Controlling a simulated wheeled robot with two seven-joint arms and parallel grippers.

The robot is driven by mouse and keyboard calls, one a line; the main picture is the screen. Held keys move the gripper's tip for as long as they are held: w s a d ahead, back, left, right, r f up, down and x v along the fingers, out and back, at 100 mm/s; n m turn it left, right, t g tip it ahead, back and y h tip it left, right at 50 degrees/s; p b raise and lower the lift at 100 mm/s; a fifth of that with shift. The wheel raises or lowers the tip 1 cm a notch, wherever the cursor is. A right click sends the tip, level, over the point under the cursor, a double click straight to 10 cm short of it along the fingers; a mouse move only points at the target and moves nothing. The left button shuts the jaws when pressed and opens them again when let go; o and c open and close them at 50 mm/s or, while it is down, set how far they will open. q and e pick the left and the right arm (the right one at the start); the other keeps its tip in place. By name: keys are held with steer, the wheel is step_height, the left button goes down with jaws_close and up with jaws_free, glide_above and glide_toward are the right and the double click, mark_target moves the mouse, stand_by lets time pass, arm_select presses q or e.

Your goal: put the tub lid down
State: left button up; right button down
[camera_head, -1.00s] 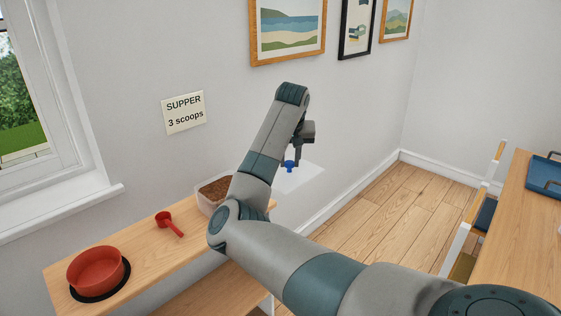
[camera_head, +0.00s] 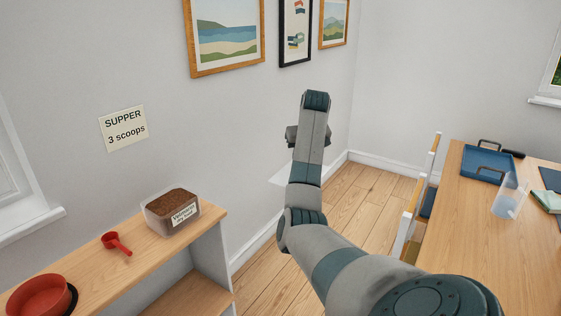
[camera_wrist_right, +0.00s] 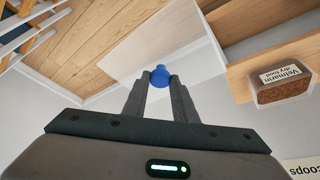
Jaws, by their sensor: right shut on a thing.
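The tub lid (camera_wrist_right: 185,48) is a clear, flat sheet with a blue knob (camera_wrist_right: 160,73). My right gripper (camera_wrist_right: 160,85) is shut on the knob, and the lid hangs in the air past the shelf's end. In the head view a pale corner of the lid (camera_head: 279,178) shows left of my right arm; the rest and the fingertips are hidden behind it. The tub (camera_head: 172,213), open and full of brown dry food, stands on the shelf unit's top (camera_head: 130,256), near its right end. It also shows in the right wrist view (camera_wrist_right: 283,84). My left gripper is not in view.
A red scoop (camera_head: 116,243) and a red bowl (camera_head: 38,298) stand left of the tub. Bare wood lies between and in front of them.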

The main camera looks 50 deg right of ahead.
steer(key=f, duration=0.4)
steer(key=shift+d+f, duration=0.25)
steer(key=w+a+f+m+h, duration=0.1)
steer(key=w+a+f+m, duration=0.15)
steer(key=a+f, duration=0.65)
steer(key=w+a+f+m, duration=0.1)
steer(key=w+a+f, duration=0.3)
steer(key=a, duration=0.9)
steer(key=a+r+n+y, duration=0.15)
steer(key=a+r, duration=0.25)
steer(key=a, duration=0.8)
steer(key=a+r+n, duration=0.3)
steer(key=a+r, duration=0.2)
steer(key=a, duration=0.6)
steer(key=s+a+r+n, duration=0.1)
steer(key=s+a+n, duration=0.1)
steer(key=a, duration=0.2)
steer(key=s+a+r+n+y, duration=0.1)
steer(key=s+a+r+n, duration=0.1)
steer(key=s+a, duration=0.1)
steer(key=s+a+r+n+t+y, duration=0.1)
steer(key=s+a+n, duration=0.1)
steer(key=a, duration=0.3)
steer(key=shift+s+r, duration=0.25)
steer(key=shift+s, duration=0.1)
